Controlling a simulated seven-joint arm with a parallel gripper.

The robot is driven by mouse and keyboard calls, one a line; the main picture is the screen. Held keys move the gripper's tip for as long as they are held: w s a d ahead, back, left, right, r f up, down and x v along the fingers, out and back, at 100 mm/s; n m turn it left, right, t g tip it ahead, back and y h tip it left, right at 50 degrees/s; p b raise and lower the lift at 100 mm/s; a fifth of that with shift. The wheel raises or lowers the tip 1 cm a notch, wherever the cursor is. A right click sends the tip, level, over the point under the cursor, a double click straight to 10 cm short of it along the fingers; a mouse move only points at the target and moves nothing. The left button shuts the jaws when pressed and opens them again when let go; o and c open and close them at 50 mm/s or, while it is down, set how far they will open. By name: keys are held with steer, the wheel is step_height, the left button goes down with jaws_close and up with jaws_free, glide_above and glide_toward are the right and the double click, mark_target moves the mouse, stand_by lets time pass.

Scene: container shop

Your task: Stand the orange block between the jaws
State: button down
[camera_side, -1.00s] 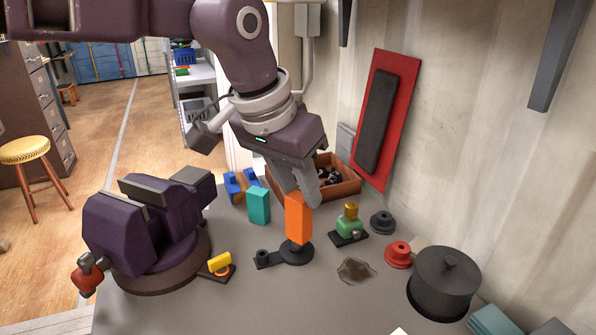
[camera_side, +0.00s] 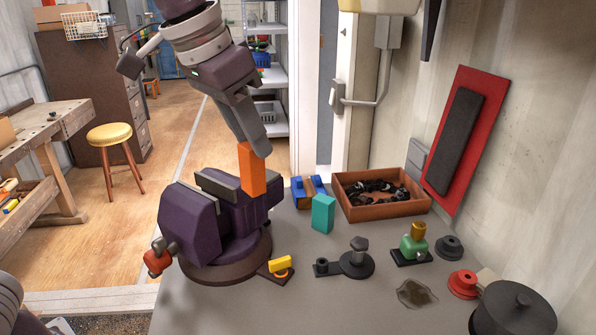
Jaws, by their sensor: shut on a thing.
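The orange block (camera_side: 251,171) is upright, slightly tilted, in the grip of my gripper (camera_side: 256,149). My gripper is shut on its upper end. The block is held in the air and in the picture overlaps the purple vise (camera_side: 195,224). The vise stands on a round dark base at the left of the bench. Its grey-topped jaws (camera_side: 217,186) are at the block's left in the picture. The block's lower end appears near the right-hand jaw part; whether it is over the gap or in front of it I cannot tell.
A teal block (camera_side: 323,213) stands right of the vise, with a blue-and-wood piece (camera_side: 308,191) behind it. A brown box (camera_side: 364,210) of black parts stands at the back. A black two-disc fixture (camera_side: 356,262), a green item (camera_side: 413,244) and a black pot (camera_side: 512,312) stand right.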

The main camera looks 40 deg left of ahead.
steer(key=a+r+n+y, duration=0.1)
steer(key=a+r+n, duration=0.15)
steer(key=a, duration=0.95)
steer(key=shift+n, duration=0.25)
steer(key=shift+s+f, duration=0.15)
steer(key=shift+f, duration=2.1)
steer(key=shift+f, duration=3.4)
steer(key=c, duration=1)
jaws_free()
steer(key=shift+o, duration=0.2)
step_height(320, 180, up, 6)
